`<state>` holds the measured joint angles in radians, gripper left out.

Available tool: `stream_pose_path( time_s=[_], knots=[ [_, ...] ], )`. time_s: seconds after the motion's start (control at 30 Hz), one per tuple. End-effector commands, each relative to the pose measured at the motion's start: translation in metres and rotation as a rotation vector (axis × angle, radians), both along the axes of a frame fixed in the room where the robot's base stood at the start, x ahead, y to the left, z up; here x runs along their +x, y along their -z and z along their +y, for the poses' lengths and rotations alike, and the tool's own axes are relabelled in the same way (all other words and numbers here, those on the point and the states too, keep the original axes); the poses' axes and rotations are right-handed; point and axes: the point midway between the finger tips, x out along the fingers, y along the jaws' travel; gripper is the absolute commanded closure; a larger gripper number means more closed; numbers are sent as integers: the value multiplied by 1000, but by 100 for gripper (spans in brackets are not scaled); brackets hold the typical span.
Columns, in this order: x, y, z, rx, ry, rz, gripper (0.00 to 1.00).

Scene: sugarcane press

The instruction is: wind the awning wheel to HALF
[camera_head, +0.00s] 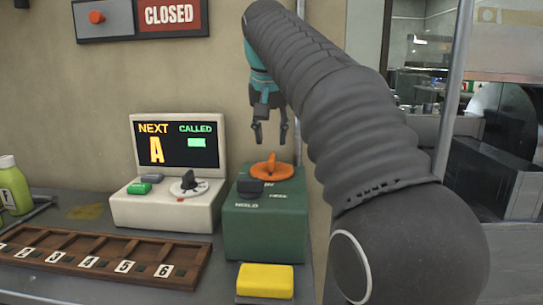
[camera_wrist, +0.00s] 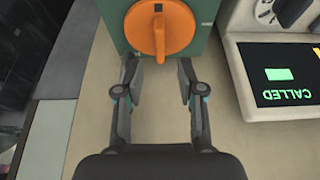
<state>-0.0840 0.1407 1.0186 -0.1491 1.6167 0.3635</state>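An orange round knob with a raised grip bar (camera_head: 271,171) sits on top of a green box (camera_head: 262,225). The same knob (camera_wrist: 160,30) is at the top of the wrist view. White labels on the box are small and hard to read; none clearly says HALF. I cannot tell whether this knob is the awning wheel, and no other wheel is seen. My gripper (camera_head: 271,138) is above the knob, pointing down, in the head view. In the wrist view my gripper (camera_wrist: 158,75) has its fingers apart with nothing between them, and the knob lies just beyond the fingertips.
A white console (camera_head: 165,210) with a NEXT/CALLED screen (camera_head: 177,145) stands left of the green box. A numbered wooden tray (camera_head: 100,257), a yellow block (camera_head: 265,281) and a green bottle (camera_head: 13,185) are on the counter. A CLOSED sign box (camera_head: 140,18) hangs on the wall.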

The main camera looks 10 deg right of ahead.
Motion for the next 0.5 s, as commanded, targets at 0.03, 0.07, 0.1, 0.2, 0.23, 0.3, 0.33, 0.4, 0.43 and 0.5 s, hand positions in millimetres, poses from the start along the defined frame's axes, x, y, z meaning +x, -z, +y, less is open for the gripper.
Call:
stream_pose_path(
  time_s=[0.03, 0.07, 0.1, 0.2, 0.23, 0.3, 0.33, 0.4, 0.43, 0.5],
  knots=[
    [2, 9, -1, 0, 0, 3, 61],
    [4, 15, -2, 0, 0, 4, 61],
    [7, 21, -3, 0, 0, 3, 61],
    [13, 36, -5, 0, 0, 4, 61],
    [15, 39, -5, 0, 0, 3, 61],
    [18, 47, -6, 0, 0, 3, 61],
    [19, 49, -6, 0, 0, 2, 61],
    [21, 55, -7, 0, 0, 2, 61],
    [22, 56, -7, 0, 1, 2, 61],
    [23, 59, -8, 1, 1, 1, 61]
  ],
)
